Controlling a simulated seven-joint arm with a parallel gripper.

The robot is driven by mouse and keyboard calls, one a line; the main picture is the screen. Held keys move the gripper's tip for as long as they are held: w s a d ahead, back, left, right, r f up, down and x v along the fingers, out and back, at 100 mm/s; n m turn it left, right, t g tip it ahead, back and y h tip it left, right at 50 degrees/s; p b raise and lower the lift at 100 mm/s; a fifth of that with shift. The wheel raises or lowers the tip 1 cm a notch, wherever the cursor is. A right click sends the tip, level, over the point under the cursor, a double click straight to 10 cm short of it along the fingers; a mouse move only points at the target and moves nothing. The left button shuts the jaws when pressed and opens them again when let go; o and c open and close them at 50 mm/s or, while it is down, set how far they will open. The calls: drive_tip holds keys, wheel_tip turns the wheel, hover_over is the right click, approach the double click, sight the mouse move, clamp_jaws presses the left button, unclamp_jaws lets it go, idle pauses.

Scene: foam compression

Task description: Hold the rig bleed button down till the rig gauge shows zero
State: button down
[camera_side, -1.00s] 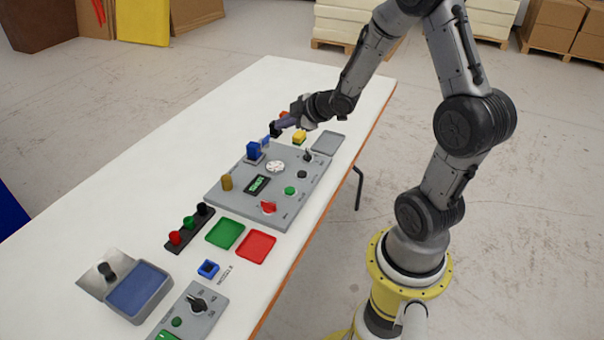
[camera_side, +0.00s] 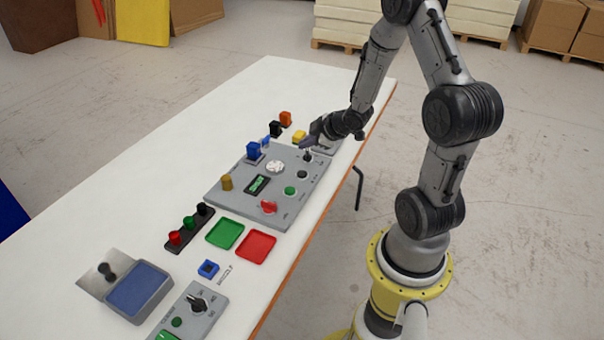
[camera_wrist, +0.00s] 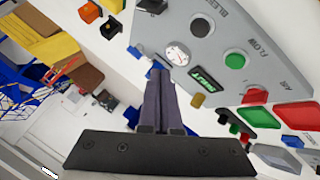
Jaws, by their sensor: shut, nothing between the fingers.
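The grey rig panel (camera_side: 232,205) lies on the white table. Its round white gauge (camera_side: 275,167) also shows in the wrist view (camera_wrist: 177,54); the reading is too small to tell. The dark button (camera_wrist: 199,27) beside the BLEED lettering stands on the panel's right side and shows in the side view (camera_side: 302,174). My gripper (camera_side: 306,144) is shut and empty, above the far right part of the panel near the black lever switch (camera_side: 308,156). It is apart from the dark button. In the wrist view the closed fingers (camera_wrist: 157,76) point toward the panel.
The panel also bears a green button (camera_side: 290,190), a red knob (camera_side: 268,207), a lit display (camera_side: 257,185), a brass post (camera_side: 227,183) and a blue block (camera_side: 254,151). Yellow (camera_side: 299,137), black (camera_side: 275,129) and orange (camera_side: 285,118) blocks stand beyond it. Green and red trays (camera_side: 256,247) lie nearer.

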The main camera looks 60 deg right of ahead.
sight(306, 175)
drive_tip(key=shift+f, duration=3.75)
drive_tip(key=shift+f, duration=0.1)
drive_tip(key=shift+f, duration=0.3)
drive_tip(key=shift+f, duration=0.5)
idle(0.9)
drive_tip(key=shift+r, duration=0.9)
drive_tip(key=shift+r, duration=2.5)
